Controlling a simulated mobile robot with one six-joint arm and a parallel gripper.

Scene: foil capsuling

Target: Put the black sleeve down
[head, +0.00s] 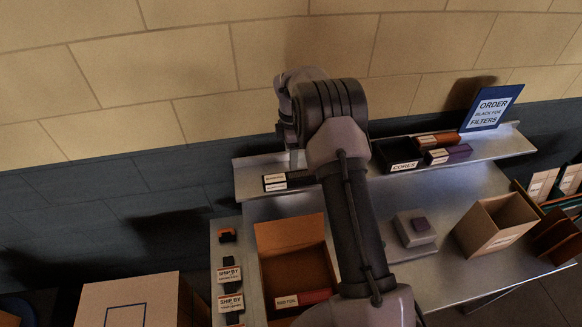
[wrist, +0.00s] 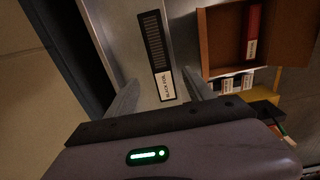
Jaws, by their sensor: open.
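The black sleeve (wrist: 155,42) lies on a grey metal surface in the wrist view, with a white "BLACK FOIL" label at its near end. My gripper (wrist: 164,84) is open, its two fingers apart on either side of the sleeve's labelled end. I cannot tell whether a finger touches it. In the head view, a dark labelled piece (head: 301,180) on the left part of the back shelf appears to be this sleeve, partly hidden by my arm.
An open brown box (head: 263,273) holds a red foil sleeve (head: 287,301). Ship-by cards (head: 229,275) lie left of it. The back shelf (head: 253,166) also bears a black cores tray (head: 388,158) and an order sign (head: 489,107). A grey block (head: 414,229) and open carton (head: 479,235) stand right.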

